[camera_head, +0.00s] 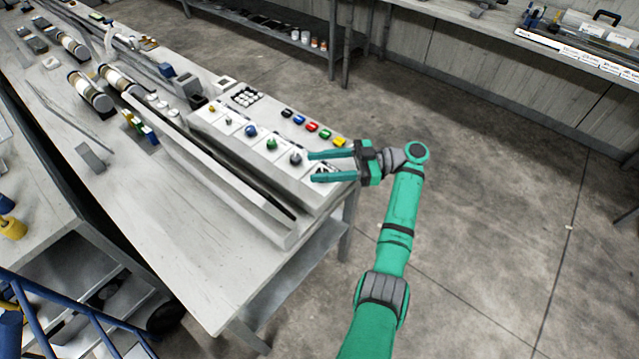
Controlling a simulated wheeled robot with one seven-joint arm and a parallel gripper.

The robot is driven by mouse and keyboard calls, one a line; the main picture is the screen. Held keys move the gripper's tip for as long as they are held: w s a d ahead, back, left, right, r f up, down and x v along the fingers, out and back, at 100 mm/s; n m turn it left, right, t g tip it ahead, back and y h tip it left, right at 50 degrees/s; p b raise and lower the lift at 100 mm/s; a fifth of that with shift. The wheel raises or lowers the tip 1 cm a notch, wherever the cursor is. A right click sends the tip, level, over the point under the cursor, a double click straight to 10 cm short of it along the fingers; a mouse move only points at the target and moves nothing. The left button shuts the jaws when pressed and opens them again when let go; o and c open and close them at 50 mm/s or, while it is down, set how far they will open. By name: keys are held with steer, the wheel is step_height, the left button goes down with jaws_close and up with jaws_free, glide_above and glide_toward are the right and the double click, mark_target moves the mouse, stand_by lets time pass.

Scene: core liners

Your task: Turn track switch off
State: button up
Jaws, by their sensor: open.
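A white control box (312,199) sits at the near right end of the long table. Its sloped panel carries a row of knobs: a blue knob (251,131), a green knob (271,144) and a dark grey knob (296,158). Several coloured buttons, among them a red one (312,127) and a yellow one (339,142), line its back edge. No label for the track switch is readable. My gripper (315,167) is open, with its two teal fingers pointing left over the right end of the panel. The fingertips are close to the dark grey knob; I cannot tell if they touch anything.
The white table (190,220) holds long rails, cylinders (92,91) and small parts to the left. A blue railing (75,312) stands at lower left. A bench (560,59) runs along the back. The concrete floor on the right is clear.

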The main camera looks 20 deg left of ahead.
steer(key=s+d+r, duration=0.3)
steer(key=s+r, duration=0.2)
steer(key=s, duration=0.5)
steer(key=shift+r, duration=0.35)
steer(key=shift+s+a, duration=0.1)
